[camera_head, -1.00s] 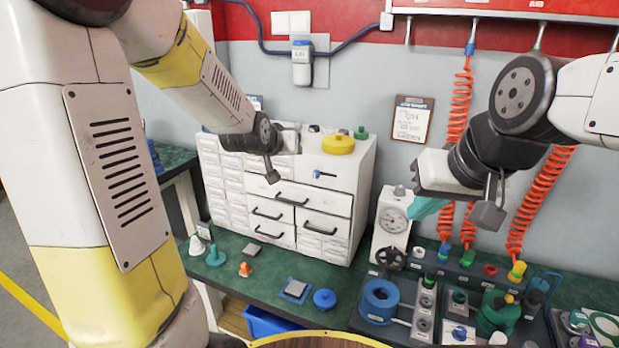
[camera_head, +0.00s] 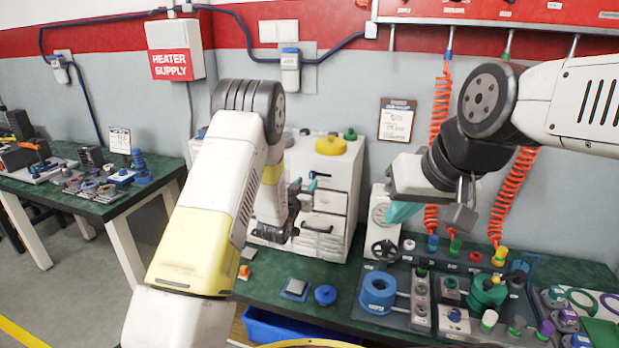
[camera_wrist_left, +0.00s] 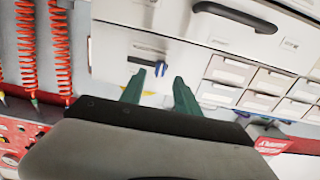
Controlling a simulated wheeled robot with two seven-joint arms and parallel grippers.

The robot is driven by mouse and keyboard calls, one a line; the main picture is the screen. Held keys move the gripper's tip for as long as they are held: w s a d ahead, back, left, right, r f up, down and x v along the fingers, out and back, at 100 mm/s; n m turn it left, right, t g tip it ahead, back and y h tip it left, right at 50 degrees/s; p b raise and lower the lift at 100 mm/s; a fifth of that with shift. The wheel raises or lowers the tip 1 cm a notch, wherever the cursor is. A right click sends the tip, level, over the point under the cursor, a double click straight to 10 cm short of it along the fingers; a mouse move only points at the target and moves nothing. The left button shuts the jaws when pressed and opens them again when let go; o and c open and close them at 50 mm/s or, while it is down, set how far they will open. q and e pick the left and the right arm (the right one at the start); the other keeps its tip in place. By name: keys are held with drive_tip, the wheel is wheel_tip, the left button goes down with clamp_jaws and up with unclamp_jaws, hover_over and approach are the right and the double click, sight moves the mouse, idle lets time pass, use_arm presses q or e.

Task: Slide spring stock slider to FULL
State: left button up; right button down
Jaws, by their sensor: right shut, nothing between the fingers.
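The spring stock slider is a small blue knob (camera_wrist_left: 160,68) at one end of a short dark slot (camera_wrist_left: 141,61) on the white cabinet's front. In the head view the knob (camera_head: 312,175) is partly crowded by my left gripper (camera_head: 302,185). In the left wrist view my left gripper (camera_wrist_left: 158,76) has its two green fingers apart, with the knob ahead between the tips. I cannot tell whether a finger touches it. Any FULL marking is too small to read. My right gripper (camera_head: 402,213) is shut and empty, hanging in front of the wall to the right.
The white drawer cabinet (camera_head: 345,190) stands on the green bench (camera_head: 262,283), with a yellow round part (camera_head: 331,145) on top. Black drawer handles (camera_wrist_left: 235,15) stick out near the slider. A gauge unit (camera_head: 381,215) and seal fixtures (camera_head: 378,290) are to the right.

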sight(312, 176)
use_arm(q)
drive_tip(key=x, duration=0.4)
drive_tip(key=shift+w+d, duration=0.15)
drive_tip(key=shift+w, duration=0.25)
drive_tip(key=shift+c, duration=0.2)
clamp_jaws()
idle(0.9)
drive_tip(key=shift+d, duration=0.1)
